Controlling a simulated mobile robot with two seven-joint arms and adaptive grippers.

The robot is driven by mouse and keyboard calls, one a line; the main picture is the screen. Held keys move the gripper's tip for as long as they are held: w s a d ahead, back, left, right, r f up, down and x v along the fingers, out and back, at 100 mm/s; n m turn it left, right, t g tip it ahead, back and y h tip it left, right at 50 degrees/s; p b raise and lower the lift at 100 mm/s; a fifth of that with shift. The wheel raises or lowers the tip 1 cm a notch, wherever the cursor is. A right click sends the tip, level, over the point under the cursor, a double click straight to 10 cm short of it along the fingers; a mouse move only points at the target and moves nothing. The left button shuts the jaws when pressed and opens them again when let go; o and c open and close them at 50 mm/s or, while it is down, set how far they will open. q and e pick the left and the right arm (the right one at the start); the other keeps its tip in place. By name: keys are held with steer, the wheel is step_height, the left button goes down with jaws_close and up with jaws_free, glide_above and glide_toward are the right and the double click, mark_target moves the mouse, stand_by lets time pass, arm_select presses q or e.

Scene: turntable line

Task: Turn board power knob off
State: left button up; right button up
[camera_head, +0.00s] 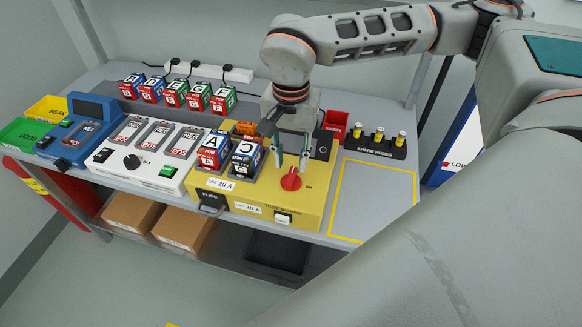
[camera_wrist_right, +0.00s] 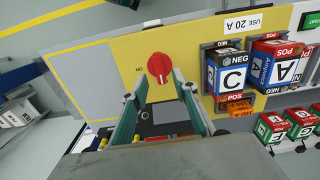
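The red power knob (camera_head: 291,181) sits on the yellow test board (camera_head: 312,203), left of a small ON mark. It shows large in the right wrist view as a round red knob (camera_wrist_right: 160,66) with a raised grip bar. My right gripper (camera_head: 290,166) is above the knob and points down at it. Its fingers are apart, one on each side of the knob, with nothing clearly gripped. I cannot tell whether the fingertips touch the knob. My left gripper is in neither view.
Battery blocks A (camera_head: 211,153) and C (camera_head: 245,158) stand on the board left of the knob. A white switch (camera_head: 283,217) is at its front edge. A spare fuse rack (camera_head: 376,145) and a yellow-outlined bare area (camera_head: 375,195) lie to the right.

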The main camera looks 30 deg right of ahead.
mark_target(291, 175)
step_height(291, 175, up, 8)
steer(key=shift+f, duration=0.2)
steer(key=shift+s, duration=0.1)
stand_by(0.5)
